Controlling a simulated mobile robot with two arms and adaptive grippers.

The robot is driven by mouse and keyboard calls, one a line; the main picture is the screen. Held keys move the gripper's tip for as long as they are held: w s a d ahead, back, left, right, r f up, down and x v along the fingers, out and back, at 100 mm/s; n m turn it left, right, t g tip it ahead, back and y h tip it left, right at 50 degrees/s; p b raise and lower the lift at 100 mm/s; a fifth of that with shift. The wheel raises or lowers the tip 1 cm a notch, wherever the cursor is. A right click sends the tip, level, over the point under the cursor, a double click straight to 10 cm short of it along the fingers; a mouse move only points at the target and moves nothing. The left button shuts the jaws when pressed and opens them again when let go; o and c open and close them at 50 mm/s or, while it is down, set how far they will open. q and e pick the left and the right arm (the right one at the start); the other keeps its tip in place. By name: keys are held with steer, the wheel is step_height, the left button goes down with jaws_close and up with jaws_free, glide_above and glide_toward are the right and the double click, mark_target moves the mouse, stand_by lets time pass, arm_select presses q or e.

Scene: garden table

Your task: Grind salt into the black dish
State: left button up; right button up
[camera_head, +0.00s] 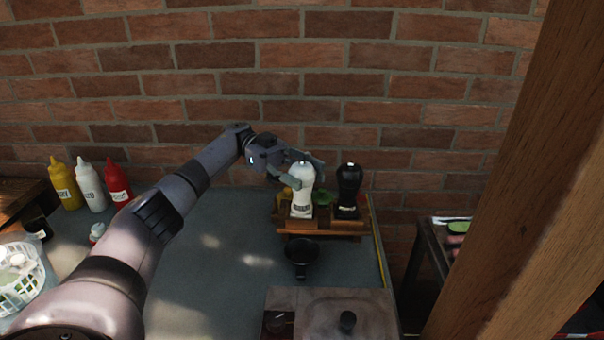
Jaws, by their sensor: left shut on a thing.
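A white grinder (301,192) with a label near its base stands upright at the wooden rack (325,228) near the wall. My left gripper (302,178) reaches in from the left and is shut on the white grinder's upper part. I cannot tell whether the grinder's base touches the rack. A black grinder (348,190) stands upright on the rack, just to the right. The black dish (301,252), with a short handle, sits on the table in front of the rack, below and apart from the white grinder. My right gripper is not in view.
Yellow (65,184), white (90,186) and red (118,182) squeeze bottles stand at the left. A white basket (18,285) is at the lower left. A board (375,305) lies in front of the dish. A wooden post (520,170) blocks the right side.

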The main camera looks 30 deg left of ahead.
mark_target(302, 164)
arm_select(q)
steer(key=shift+f, duration=0.15)
steer(key=o, duration=1.2)
step_height(302, 164, up, 10)
steer(key=shift+r, duration=0.1)
